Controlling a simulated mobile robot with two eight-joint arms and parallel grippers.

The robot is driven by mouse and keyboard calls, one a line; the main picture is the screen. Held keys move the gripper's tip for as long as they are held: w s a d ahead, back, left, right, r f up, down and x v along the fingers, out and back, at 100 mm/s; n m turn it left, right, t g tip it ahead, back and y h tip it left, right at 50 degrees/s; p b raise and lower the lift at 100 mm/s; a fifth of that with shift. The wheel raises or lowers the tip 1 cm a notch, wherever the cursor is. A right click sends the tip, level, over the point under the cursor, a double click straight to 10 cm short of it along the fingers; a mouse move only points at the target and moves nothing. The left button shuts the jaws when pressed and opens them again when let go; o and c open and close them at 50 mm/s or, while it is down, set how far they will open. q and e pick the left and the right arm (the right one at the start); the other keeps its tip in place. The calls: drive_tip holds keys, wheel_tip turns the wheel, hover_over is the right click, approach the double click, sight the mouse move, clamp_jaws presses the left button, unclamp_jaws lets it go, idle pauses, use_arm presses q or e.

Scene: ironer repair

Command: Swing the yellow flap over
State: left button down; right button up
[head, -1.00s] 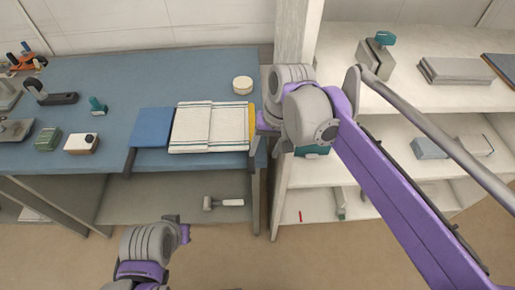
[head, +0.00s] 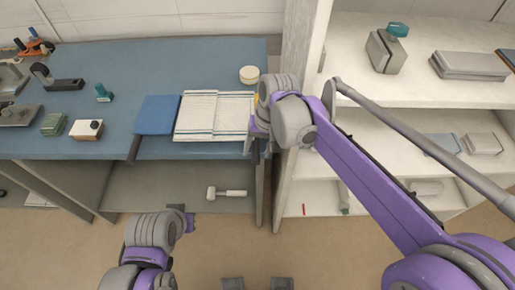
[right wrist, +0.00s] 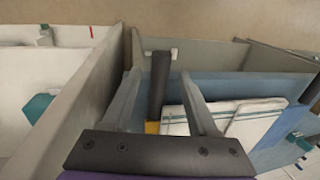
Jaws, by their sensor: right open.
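The yellow flap (head: 256,100) shows only as a small strip at the right edge of the folded striped cloth (head: 215,115), mostly hidden by my right arm. In the right wrist view a bit of its yellow (right wrist: 152,127) shows at the base of a dark handle bar (right wrist: 159,80). My right gripper (head: 260,152) is at the bench's front right corner. In the right wrist view its open fingers (right wrist: 160,88) stand on either side of the bar, with gaps visible. My left gripper (head: 184,218) is low in front of the bench; its jaws are unclear.
A blue flap (head: 157,114) with a dark handle (head: 133,148) lies left of the cloth. A round cream tin (head: 249,74) stands behind. A white upright panel (head: 298,60) and shelves are close on the right. A hammer (head: 228,193) lies on the lower shelf.

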clamp_jaws()
idle(1.4)
